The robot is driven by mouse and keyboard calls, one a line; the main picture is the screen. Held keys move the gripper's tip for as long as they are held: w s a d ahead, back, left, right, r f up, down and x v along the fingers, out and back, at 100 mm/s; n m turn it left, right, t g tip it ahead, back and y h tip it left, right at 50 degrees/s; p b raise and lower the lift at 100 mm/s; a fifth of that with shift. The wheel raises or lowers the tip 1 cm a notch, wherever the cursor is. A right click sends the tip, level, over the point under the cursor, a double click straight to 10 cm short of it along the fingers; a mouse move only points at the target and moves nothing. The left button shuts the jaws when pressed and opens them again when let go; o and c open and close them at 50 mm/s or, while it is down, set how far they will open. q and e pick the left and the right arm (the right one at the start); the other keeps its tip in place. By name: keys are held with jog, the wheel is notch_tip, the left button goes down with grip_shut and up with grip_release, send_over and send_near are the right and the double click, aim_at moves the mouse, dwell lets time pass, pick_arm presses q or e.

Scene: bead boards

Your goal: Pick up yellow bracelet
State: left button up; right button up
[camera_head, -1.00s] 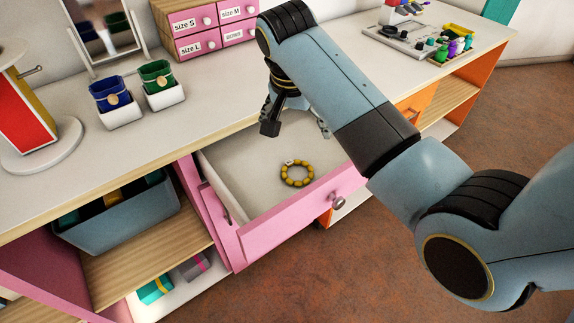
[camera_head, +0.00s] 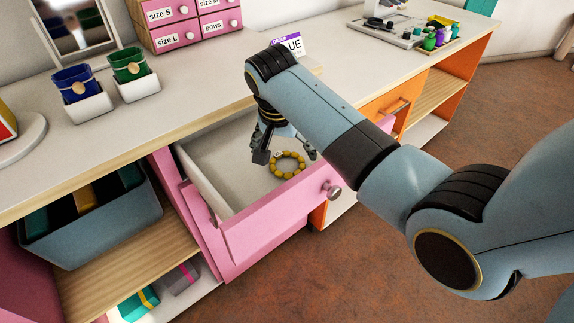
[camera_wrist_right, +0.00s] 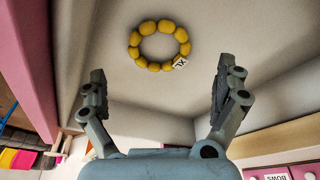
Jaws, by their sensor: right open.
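The yellow bracelet (camera_head: 287,172) is a ring of yellow beads with one white bead. It lies flat on the bottom of the open pink drawer (camera_head: 262,228). In the right wrist view the bracelet (camera_wrist_right: 160,65) is at the upper middle, and its white bead, marked XL, faces the gripper. My right gripper (camera_head: 287,158) is over the drawer, just behind and above the bracelet. In the right wrist view both fingers (camera_wrist_right: 160,85) are spread wide with nothing between them, and the bracelet is beyond the tips. My left gripper is not in view.
The drawer's walls and pink front with a round knob (camera_head: 334,191) surround the bracelet. On the counter stand blue and green bracelet holders (camera_head: 130,65) and a small pink drawer cabinet (camera_head: 178,40). A grey bin (camera_head: 90,228) sits on the shelf at left.

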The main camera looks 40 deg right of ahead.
aim_at(288, 166)
jog(key=x, duration=0.5)
jog(key=shift+d+f+b, duration=0.1)
jog(key=shift+f+b, duration=0.1)
jog(key=shift+b, duration=0.15)
jog(key=shift+c, duration=0.3)
jog(key=c, duration=1)
notch_tip(288, 166, up, 10)
jog(key=shift+r+p, duration=0.1)
jog(key=shift+p, duration=0.6)
jog(key=shift+c, duration=0.2)
